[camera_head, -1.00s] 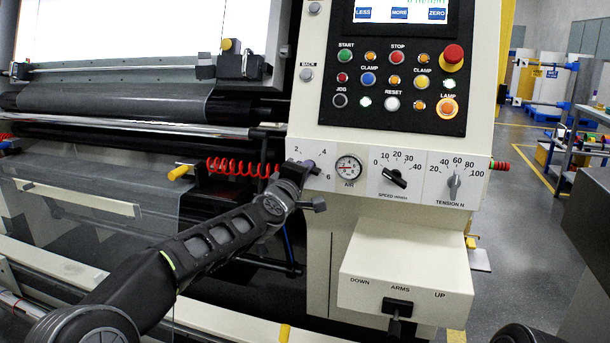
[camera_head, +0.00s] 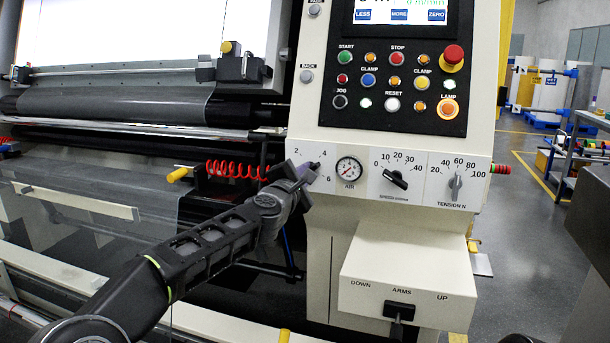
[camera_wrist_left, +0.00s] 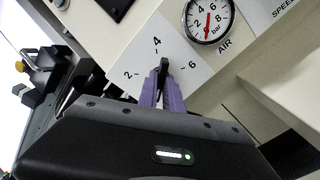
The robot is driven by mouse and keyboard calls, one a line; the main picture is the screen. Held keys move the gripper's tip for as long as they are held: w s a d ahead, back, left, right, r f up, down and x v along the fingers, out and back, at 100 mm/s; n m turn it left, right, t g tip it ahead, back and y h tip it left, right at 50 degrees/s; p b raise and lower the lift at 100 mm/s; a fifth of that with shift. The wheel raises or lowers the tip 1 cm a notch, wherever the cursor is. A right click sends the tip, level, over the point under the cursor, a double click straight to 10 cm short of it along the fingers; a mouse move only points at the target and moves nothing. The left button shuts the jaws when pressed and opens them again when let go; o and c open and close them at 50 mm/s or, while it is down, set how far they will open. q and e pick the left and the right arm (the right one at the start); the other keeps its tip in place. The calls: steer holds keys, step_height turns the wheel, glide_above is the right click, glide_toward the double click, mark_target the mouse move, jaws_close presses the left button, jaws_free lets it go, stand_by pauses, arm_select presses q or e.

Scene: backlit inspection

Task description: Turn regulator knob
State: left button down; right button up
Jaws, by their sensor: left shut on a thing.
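The black regulator knob (camera_wrist_left: 163,68) sits on a white plate marked 2, 4 and 6, just left of the round AIR gauge (camera_head: 349,170). My left gripper (camera_head: 312,170) is at the knob, and it also shows in the left wrist view (camera_wrist_left: 163,88). Its purple fingers are closed on the knob, one on each side. The knob's tip points up near the 4. The gauge shows in the left wrist view (camera_wrist_left: 208,18) with a red needle. My right gripper is not seen.
The SPEED knob (camera_head: 395,179) and TENSION knob (camera_head: 455,186) are to the right on the same panel. A button panel (camera_head: 397,85) is above, and an ARMS lever box (camera_head: 405,275) below. A red coiled hose (camera_head: 238,170) hangs left of the gripper.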

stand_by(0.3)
arm_select(q)
steer(key=c, duration=1.5)
jaws_free()
steer(key=b+v, duration=0.3)
steer(key=v, duration=0.4)
steer(key=shift+s, duration=0.35)
steer(key=shift+a, duration=0.1)
